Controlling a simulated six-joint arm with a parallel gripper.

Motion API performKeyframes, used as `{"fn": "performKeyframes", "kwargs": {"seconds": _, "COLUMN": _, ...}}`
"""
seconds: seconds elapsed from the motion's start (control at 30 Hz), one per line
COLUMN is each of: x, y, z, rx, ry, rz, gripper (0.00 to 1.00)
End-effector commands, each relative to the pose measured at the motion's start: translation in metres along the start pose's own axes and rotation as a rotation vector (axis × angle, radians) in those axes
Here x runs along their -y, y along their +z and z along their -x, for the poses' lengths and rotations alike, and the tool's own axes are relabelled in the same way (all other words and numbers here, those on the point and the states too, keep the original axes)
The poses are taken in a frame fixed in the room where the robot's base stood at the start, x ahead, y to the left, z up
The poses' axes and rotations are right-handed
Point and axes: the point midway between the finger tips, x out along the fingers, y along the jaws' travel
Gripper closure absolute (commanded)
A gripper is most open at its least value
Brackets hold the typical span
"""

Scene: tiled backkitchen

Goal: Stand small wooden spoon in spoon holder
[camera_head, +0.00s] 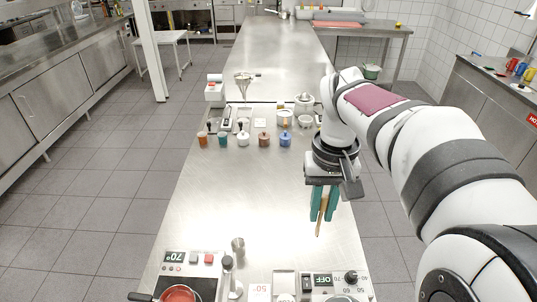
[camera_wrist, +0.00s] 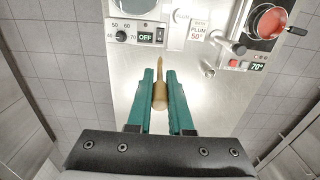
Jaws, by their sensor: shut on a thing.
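My gripper (camera_head: 324,205) has green fingers and is shut on the small wooden spoon (camera_head: 319,228), above the right side of the steel counter. The spoon points down from the fingers, slightly tilted. In the wrist view, the spoon (camera_wrist: 160,96) sits between the fingertips, its wider part near them and its thinner part reaching away. A small flared steel piece (camera_head: 238,244) stands at the front middle of the counter, left of my gripper and apart from it. It also shows in the wrist view (camera_wrist: 207,68). I cannot tell for sure whether it is the spoon holder.
A red pot (camera_head: 179,294) stands on a 70° heating unit at front left. A unit marked OFF (camera_head: 322,281) is at front right. Several small coloured jars (camera_head: 264,140) stand in a row farther back, near a funnel (camera_head: 243,80). The middle of the counter (camera_head: 235,190) is clear.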

Motion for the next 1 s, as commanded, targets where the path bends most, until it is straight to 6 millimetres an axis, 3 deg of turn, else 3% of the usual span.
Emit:
{"fn": "performKeyframes", "kwargs": {"seconds": 0.17, "x": 0.048, "y": -0.042, "z": -0.041, "rx": 0.001, "ry": -0.033, "rz": 0.016, "gripper": 1.00}}
{"fn": "performKeyframes", "kwargs": {"seconds": 0.3, "x": 0.102, "y": -0.073, "z": -0.087, "rx": 0.001, "ry": -0.069, "rz": 0.015, "gripper": 1.00}}
{"fn": "performKeyframes", "kwargs": {"seconds": 0.5, "x": 0.159, "y": -0.092, "z": -0.139, "rx": 0.000, "ry": -0.104, "rz": 0.002, "gripper": 1.00}}
{"fn": "performKeyframes", "kwargs": {"seconds": 0.63, "x": 0.172, "y": -0.095, "z": -0.151, "rx": -0.001, "ry": -0.112, "rz": -0.003, "gripper": 1.00}}
{"fn": "performKeyframes", "kwargs": {"seconds": 1.0, "x": 0.171, "y": -0.095, "z": -0.187, "rx": 0.001, "ry": -0.111, "rz": -0.005, "gripper": 1.00}}
